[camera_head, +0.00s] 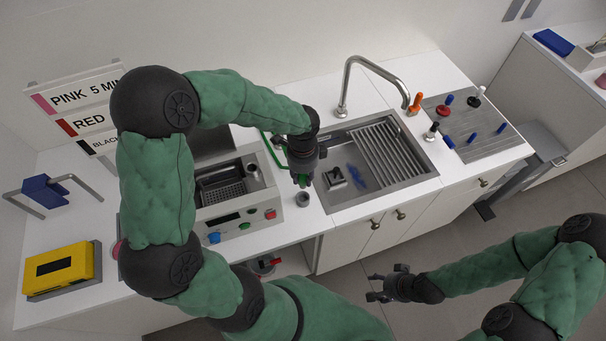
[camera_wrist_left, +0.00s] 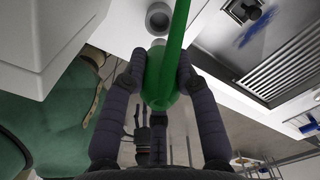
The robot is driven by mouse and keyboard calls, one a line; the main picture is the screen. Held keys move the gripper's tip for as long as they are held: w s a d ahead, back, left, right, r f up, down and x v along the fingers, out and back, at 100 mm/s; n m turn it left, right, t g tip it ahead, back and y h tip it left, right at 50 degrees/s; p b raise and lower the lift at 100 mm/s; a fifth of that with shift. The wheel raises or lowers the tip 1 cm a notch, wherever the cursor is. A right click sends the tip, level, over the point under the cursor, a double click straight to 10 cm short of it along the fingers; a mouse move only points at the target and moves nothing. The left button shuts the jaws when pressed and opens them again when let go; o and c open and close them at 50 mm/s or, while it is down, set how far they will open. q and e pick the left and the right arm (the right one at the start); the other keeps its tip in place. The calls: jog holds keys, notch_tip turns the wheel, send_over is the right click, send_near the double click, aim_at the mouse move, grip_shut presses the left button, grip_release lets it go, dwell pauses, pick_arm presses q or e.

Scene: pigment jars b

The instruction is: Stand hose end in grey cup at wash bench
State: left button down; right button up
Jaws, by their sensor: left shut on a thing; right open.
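The green hose (camera_wrist_left: 181,22) runs down between the fingers of my left gripper (camera_head: 302,178), which is shut on its thick green end. In the left wrist view, that gripper (camera_wrist_left: 160,72) has a finger on each side of the hose end (camera_wrist_left: 159,88). The small grey cup (camera_head: 303,200) stands on the white bench strip between the machine and the sink, just below the gripper in the head view. It also shows in the wrist view (camera_wrist_left: 158,18), beside the hose and apart from its held end. My right gripper (camera_head: 384,288) is open and empty over the floor.
The machine with buttons (camera_head: 240,225) stands left of the cup. The sink (camera_head: 335,205) with its tall tap (camera_head: 346,85) is to the right. A yellow box (camera_head: 58,270) and blue holder (camera_head: 45,190) are at far left. Pegs stand on a grey board (camera_head: 465,118).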

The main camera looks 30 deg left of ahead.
aim_at(303, 186)
pick_arm(q)
jog(key=shift+f+b, duration=1.95)
jog(key=shift+f, duration=0.9)
jog(key=shift+f+b, duration=1.25)
jog(key=shift+f, duration=0.85)
jog(key=c, duration=0.9)
grip_release()
jog(key=shift+o, duration=0.2)
notch_tip(303, 186, up, 12)
jog(key=shift+r, duration=0.1)
